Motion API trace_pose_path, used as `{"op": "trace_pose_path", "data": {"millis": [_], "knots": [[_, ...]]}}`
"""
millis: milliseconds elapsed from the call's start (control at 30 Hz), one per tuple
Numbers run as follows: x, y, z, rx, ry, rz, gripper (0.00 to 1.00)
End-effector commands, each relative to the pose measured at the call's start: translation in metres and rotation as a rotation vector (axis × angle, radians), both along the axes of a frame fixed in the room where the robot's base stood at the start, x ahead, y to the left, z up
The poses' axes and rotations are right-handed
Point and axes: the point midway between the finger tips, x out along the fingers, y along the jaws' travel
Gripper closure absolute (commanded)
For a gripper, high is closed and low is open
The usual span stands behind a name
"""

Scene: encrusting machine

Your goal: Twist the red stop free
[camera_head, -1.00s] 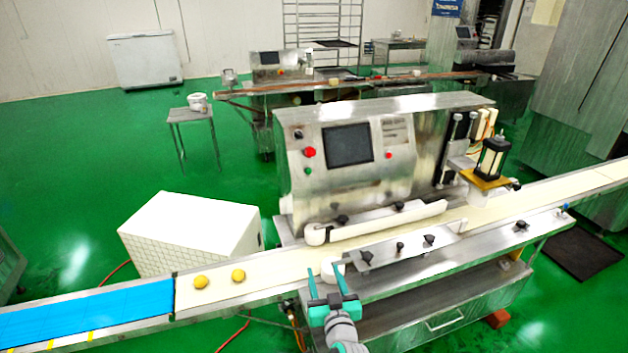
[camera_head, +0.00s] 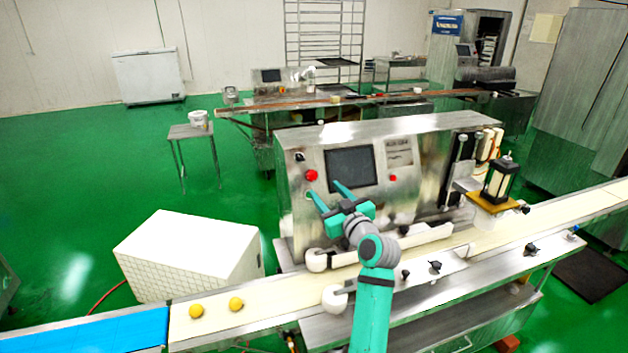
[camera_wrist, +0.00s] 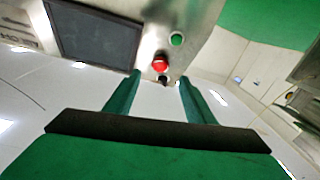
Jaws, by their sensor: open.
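The red stop (camera_head: 311,175) is a round red knob on the left part of the machine's steel front panel, left of the dark screen. In the wrist view the red stop (camera_wrist: 160,62) shows beyond the fingertips, roughly midway between them. My gripper (camera_head: 326,190) is open and empty, raised in front of the panel, with its teal fingers pointing up toward the knob. In the wrist view the two fingers of my gripper (camera_wrist: 159,76) stand apart on either side, with nothing between them. I cannot tell the exact gap to the knob.
The dark screen (camera_head: 350,167) is right of the stop. A smaller red button (camera_head: 393,178) sits farther right. A green button (camera_wrist: 177,39) is near the stop. The conveyor belt (camera_head: 260,307) with two yellow balls (camera_head: 236,304) runs below in front.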

Motion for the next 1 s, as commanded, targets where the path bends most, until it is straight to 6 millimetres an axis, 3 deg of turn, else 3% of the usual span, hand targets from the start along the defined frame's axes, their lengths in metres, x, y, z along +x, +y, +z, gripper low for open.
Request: {"op": "trace_pose_path", "data": {"millis": [400, 600, 900, 933, 1000], "knots": [[0.064, 0.027, 0.000, 0.000, 0.000, -0.001, 0.51], [0.076, 0.037, 0.000, 0.000, -0.001, 0.004, 0.51], [0.078, 0.039, 0.000, 0.000, 0.000, 0.005, 0.51], [0.078, 0.039, 0.000, 0.000, 0.000, 0.005, 0.53], [0.078, 0.039, 0.000, 0.000, 0.000, 0.005, 0.70]]}}
